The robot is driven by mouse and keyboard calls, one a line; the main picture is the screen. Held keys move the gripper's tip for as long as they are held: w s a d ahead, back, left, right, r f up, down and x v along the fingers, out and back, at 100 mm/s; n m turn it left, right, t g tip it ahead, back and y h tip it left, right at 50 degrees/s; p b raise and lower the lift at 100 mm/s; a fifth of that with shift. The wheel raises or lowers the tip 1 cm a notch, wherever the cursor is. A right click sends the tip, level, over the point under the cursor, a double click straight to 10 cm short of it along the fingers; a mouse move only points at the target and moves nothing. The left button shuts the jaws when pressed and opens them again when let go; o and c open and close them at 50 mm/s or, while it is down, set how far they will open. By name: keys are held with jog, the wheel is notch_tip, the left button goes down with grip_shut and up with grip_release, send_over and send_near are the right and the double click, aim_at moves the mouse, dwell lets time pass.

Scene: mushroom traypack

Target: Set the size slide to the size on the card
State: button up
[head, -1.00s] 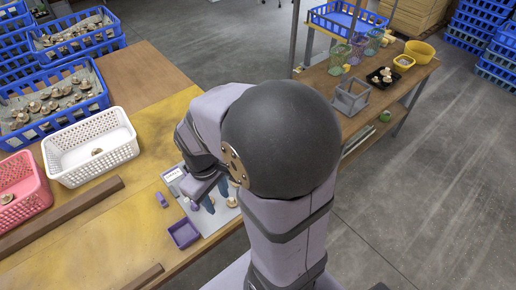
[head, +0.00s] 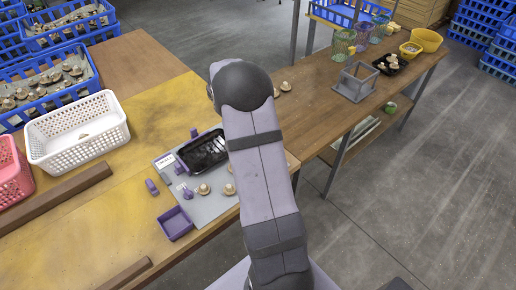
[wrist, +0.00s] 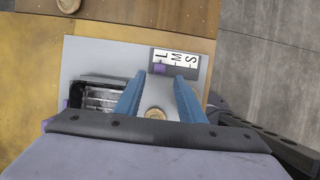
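In the wrist view, the size slide (wrist: 206,62) is a dark strip at the top of the grey board, with a white label reading L, M, S. My gripper (wrist: 168,76) has two blue fingers, apart with nothing held, just short of the slide; the left fingertip is close to the purple piece. I cannot tell whether they touch. In the head view, a small white label or card (head: 164,159) lies at the board's left corner, unreadable. My arm hides the gripper and slide there.
A black tray (head: 203,150) and several mushrooms (head: 203,189) lie on the grey board (head: 206,211). Small purple pieces (head: 187,192) and a purple box (head: 176,223) are near. A white basket (head: 78,135) stands left. The yellow tabletop in front is mostly clear.

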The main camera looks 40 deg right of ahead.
jog(key=shift+p+x, duration=0.45)
jog(key=shift+x, duration=3.15)
grip_shut()
